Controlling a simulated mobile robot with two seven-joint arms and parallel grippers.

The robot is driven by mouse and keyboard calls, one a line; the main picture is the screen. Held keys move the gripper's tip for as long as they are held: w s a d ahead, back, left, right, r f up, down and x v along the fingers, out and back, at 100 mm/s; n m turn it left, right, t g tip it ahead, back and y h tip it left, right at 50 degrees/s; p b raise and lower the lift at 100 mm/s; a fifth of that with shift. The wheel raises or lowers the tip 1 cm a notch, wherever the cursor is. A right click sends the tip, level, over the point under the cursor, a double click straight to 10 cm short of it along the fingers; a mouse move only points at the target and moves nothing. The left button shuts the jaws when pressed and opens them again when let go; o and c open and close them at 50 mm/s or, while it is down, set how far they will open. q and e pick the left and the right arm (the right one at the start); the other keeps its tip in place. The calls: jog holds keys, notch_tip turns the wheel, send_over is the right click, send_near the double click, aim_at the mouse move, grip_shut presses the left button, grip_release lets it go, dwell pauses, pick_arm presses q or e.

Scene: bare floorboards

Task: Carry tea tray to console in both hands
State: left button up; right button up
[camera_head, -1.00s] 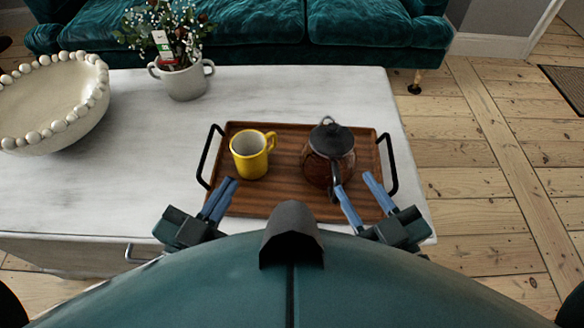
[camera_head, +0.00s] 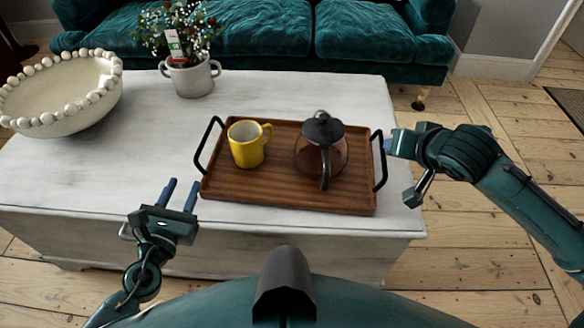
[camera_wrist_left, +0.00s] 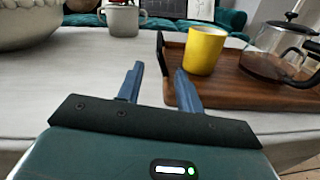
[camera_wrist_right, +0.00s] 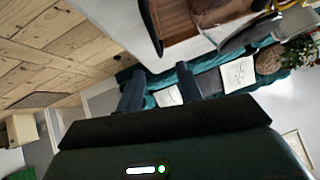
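The brown wooden tray (camera_head: 270,190) lies flat near the front edge of the white table. It has a black left handle (camera_head: 207,145) and a black right handle (camera_head: 379,160). A yellow mug (camera_head: 245,150) and a glass teapot (camera_head: 322,155) with a dark lid stand upright on it. My left gripper (camera_head: 181,187) is open and empty, in front of and left of the left handle. In the left wrist view that handle (camera_wrist_left: 162,52) shows beyond the fingertips. My right gripper (camera_head: 389,145) is beside the right handle. The right wrist view shows its fingers apart, with nothing visible between them.
The white table (camera_head: 130,165) also holds a beaded bowl (camera_head: 60,105) at the left and a flower pot (camera_head: 192,78) at the back. A teal sofa (camera_head: 270,35) stands behind. Bare floorboards (camera_head: 490,110) lie open at the right.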

aim_at(200, 147)
pick_arm(q)
jog(key=shift+m, duration=0.3)
jog(key=shift+w, duration=0.1)
pick_arm(e)
jog(key=shift+d+r, duration=0.1)
jog(key=shift+d, duration=0.1)
pick_arm(q)
jog(key=shift+w, duration=0.1)
pick_arm(e)
jog(key=shift+w, duration=0.15)
